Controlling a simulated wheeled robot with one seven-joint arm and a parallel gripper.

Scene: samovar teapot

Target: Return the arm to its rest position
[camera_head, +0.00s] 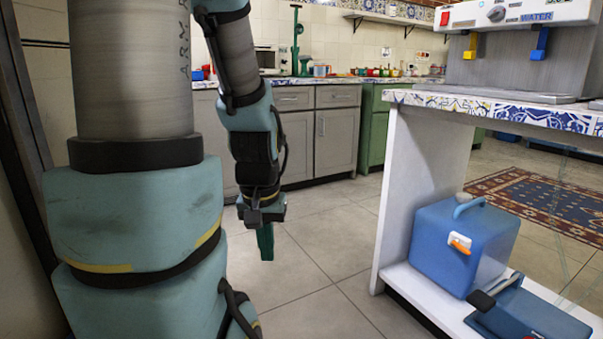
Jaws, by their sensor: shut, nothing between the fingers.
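My gripper (265,241) hangs at the end of my arm, left of the picture's middle, and points down over the tiled floor. Its fingers look closed together, with nothing held between them. My arm comes down from the upper left, with large teal and grey links filling the left side. The gripper is apart from the counter and everything around it. The task names no object other than my arm.
A white stand with a tiled top (480,104) is at right, holding a water dispenser (518,14) with taps. A blue box (455,245) sits on its lower shelf (430,307). Grey cabinets (336,139) stand behind. The floor (315,235) between is clear. A patterned rug (540,205) lies at right.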

